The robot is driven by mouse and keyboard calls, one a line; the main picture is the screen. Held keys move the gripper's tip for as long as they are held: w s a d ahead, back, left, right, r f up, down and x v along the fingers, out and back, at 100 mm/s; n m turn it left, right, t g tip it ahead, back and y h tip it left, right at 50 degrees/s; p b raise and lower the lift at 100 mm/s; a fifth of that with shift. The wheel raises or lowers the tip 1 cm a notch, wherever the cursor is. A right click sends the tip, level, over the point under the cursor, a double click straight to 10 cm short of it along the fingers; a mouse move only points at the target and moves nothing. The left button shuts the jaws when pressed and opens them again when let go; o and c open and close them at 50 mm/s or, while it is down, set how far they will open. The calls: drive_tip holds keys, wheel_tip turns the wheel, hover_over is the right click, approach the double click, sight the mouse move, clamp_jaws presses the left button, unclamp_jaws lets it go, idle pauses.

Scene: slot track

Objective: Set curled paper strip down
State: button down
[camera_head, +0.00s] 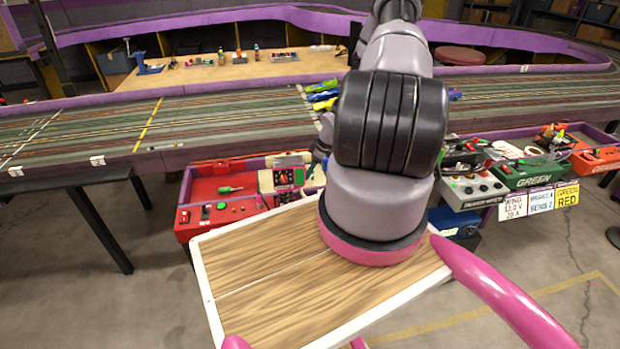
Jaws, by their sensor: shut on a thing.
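My gripper is not visible; my own arm rises in the middle of the view and its thick dark joint hides what lies behind it. I cannot make out a curled paper strip anywhere. Small dark and pale shapes show just left of the arm joint, too unclear to name.
The multi-lane slot track (215,118) crosses the view behind the arm. A red control box (225,195) hangs at its near edge, left of the arm. A green box (530,172) and a red box (597,159) stand at right. Tools lie on the wooden bench (222,74) beyond.

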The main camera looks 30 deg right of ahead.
sight(311, 177)
drive_tip(key=shift+f, duration=1.55)
drive_tip(key=shift+c, duration=1.9)
unclamp_jaws()
drive_tip(key=shift+f, duration=0.1)
